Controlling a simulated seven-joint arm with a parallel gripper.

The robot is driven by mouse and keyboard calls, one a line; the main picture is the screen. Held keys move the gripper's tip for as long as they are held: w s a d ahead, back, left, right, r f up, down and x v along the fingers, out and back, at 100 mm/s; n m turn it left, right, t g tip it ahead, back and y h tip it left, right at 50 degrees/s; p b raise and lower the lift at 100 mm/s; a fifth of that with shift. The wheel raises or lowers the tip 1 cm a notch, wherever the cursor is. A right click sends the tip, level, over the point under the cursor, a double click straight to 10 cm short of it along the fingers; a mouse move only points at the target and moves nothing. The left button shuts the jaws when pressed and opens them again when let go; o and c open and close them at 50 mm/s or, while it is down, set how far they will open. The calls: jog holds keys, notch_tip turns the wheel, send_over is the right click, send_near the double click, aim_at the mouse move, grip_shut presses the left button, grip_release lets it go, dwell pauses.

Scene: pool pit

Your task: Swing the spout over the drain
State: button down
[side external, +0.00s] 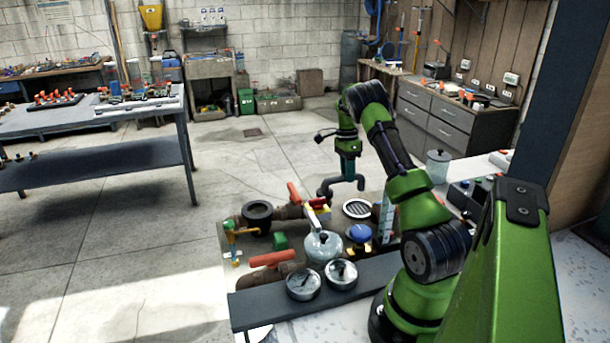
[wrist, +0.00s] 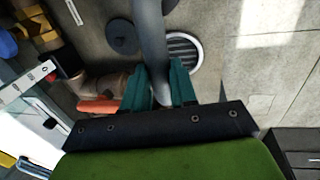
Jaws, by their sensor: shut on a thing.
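The spout (side external: 343,182) is a dark grey bent pipe near the back of the work board in the side view. My gripper (side external: 347,168) is shut on the spout, with its teal fingers on either side of the pipe. In the wrist view my gripper (wrist: 163,80) has the grey spout (wrist: 150,38) between its fingers. The drain (side external: 357,208) is a round pale grate below the spout in the picture. In the wrist view the drain (wrist: 184,52) shows just right of the pipe, which borders its left edge.
Red-handled valves (side external: 272,259), a black ring (side external: 257,212), a silver rounded vessel (side external: 323,246), a blue knob (side external: 358,233) and two gauges (side external: 303,284) crowd the board. A grey lidded canister (side external: 437,166) stands at right. Open floor (side external: 260,160) lies behind.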

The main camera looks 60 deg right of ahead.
jog(key=shift+w+d+r, duration=0.1)
jog(key=shift+w, duration=0.1)
dwell(0.4)
jog(key=c, duration=0.9)
grip_release()
notch_tip(320, 180, up, 12)
jog(key=w+d, duration=0.1)
jog(key=shift+w+d, duration=0.3)
jog(key=shift+n, duration=0.3)
